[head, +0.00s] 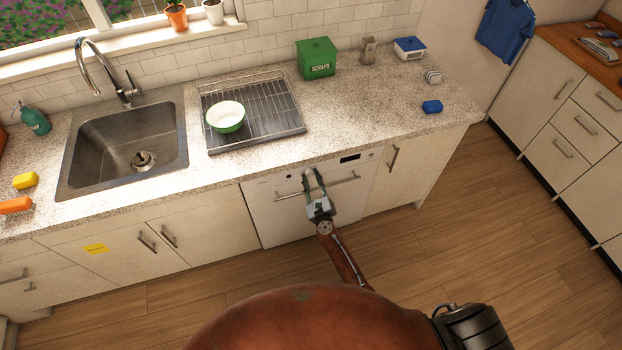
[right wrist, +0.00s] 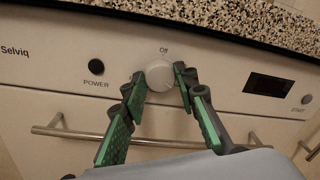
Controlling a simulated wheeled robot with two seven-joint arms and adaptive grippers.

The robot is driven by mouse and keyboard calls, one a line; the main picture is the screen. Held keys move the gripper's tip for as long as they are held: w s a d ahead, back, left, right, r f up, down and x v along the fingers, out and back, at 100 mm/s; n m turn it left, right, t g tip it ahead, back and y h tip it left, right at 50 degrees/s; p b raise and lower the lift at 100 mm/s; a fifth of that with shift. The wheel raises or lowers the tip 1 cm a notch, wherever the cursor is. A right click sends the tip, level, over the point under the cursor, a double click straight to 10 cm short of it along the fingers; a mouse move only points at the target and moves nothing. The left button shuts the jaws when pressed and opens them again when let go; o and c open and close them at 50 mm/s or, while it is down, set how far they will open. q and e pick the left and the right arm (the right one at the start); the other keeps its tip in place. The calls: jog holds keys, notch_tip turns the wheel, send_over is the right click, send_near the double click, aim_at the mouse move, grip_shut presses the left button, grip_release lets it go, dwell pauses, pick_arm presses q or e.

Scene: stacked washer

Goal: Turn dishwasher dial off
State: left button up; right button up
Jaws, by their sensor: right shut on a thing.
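The white dishwasher (head: 280,218) is set under the counter, right of the sink. Its round pale dial (right wrist: 160,75) is on the control panel, with the word "Off" printed above it. My right gripper (head: 314,175) reaches the panel from the front. In the right wrist view its green-padded fingers (right wrist: 159,78) are on both sides of the dial, shut on it. I cannot make out a pointer mark on the dial. In the head view the fingers largely hide the dial. My left gripper is not in view.
A black POWER button (right wrist: 96,67) is left of the dial; a dark display (right wrist: 268,86) and START button (right wrist: 306,99) are right. The bar handle (right wrist: 75,134) runs below, under the fingers. The granite counter (head: 390,110) overhangs above. The wooden floor (head: 450,220) is clear.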

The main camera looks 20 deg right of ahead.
jog(key=shift+c, duration=0.6)
jog(key=shift+n, duration=0.3)
jog(key=shift+f+n, duration=0.15)
jog(key=shift+n, duration=0.75)
jog(key=n, duration=0.3)
jog(key=shift+n+b, duration=0.3)
jog(key=shift+n, duration=0.1)
jog(key=n, duration=0.6)
jog(key=shift+n+t+y, duration=0.3)
jog(key=shift+n+t, duration=0.1)
jog(key=n, duration=0.5)
jog(key=shift+n+y+p, duration=0.3)
jog(key=shift+n+p, duration=0.05)
jog(key=shift+n, duration=0.05)
jog(key=n+p, duration=0.1)
jog(key=n, duration=0.5)
jog(key=shift+d+f+y, duration=0.1)
jog(key=shift+f+y, duration=0.05)
jog(key=shift+y, duration=0.15)
jog(key=shift+n, duration=0.3)
jog(key=o, duration=1.2)
jog(key=shift+c, duration=0.2)
